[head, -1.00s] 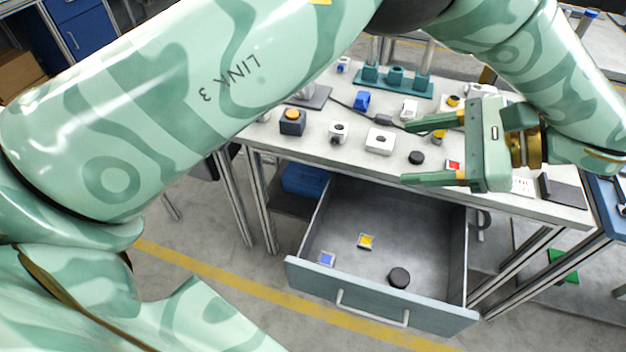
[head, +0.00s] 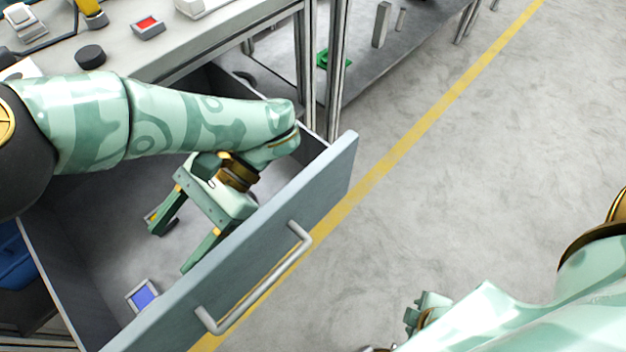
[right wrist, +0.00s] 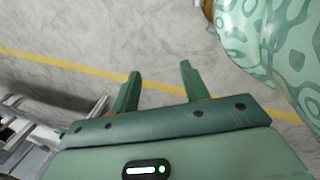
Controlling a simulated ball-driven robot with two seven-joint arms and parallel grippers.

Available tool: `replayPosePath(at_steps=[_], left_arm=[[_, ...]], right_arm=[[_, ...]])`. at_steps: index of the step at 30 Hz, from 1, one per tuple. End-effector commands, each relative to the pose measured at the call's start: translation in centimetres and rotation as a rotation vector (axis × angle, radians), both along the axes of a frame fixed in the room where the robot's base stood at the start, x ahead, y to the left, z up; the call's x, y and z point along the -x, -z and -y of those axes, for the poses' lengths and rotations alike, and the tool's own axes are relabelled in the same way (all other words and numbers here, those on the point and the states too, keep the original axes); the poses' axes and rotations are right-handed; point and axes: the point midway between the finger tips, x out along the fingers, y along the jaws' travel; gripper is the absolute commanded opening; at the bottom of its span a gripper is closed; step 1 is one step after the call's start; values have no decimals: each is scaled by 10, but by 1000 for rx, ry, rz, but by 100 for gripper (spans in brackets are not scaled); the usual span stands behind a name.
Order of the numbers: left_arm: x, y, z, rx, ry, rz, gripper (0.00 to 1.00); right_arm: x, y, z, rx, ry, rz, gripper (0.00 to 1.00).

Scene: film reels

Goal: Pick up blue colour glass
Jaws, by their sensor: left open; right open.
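The blue glass (head: 143,296) is a small square blue pane in a pale frame. It lies flat on the floor of the open drawer, near its front left corner in the head view. My left gripper (head: 172,247) reaches down into the drawer with its fingers apart and nothing between them. It is above and to the right of the blue glass, not touching it. My right gripper (right wrist: 158,78) is open and empty over the bare floor in the right wrist view. Only part of it shows at the bottom of the head view.
The drawer front (head: 270,240) with its handle (head: 262,285) rises beside my left gripper. A yellow square (head: 152,216) is partly hidden behind a finger. The worktop above holds a black puck (head: 90,56) and a red square piece (head: 147,27). Open floor lies to the right.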

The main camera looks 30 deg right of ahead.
Motion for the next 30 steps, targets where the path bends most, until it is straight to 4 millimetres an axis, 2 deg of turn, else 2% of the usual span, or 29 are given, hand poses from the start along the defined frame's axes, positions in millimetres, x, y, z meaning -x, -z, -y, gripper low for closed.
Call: replayPosePath(at_steps=[1, 3, 11, 19, 24, 30], left_arm=[[-2, 23, 0, 1, 0, -24, 64], [-2, 29, 0, 1, 0, -29, 64], [-2, 27, -2, 1, -1, -27, 64], [5, 41, -27, 1, -2, -32, 64], [12, 57, -49, 2, -2, -39, 64], [17, 60, -65, 4, -2, -27, 64]], right_arm=[[-2, 6, 1, 7, -6, -8, 46], [-7, 0, 2, 16, -10, -2, 46], [-11, -8, 3, 20, -13, 9, 46], [-18, -6, -4, -8, -5, 35, 46], [-38, -10, -24, -86, 22, 117, 46], [-49, -18, -34, -128, 36, 165, 46]])
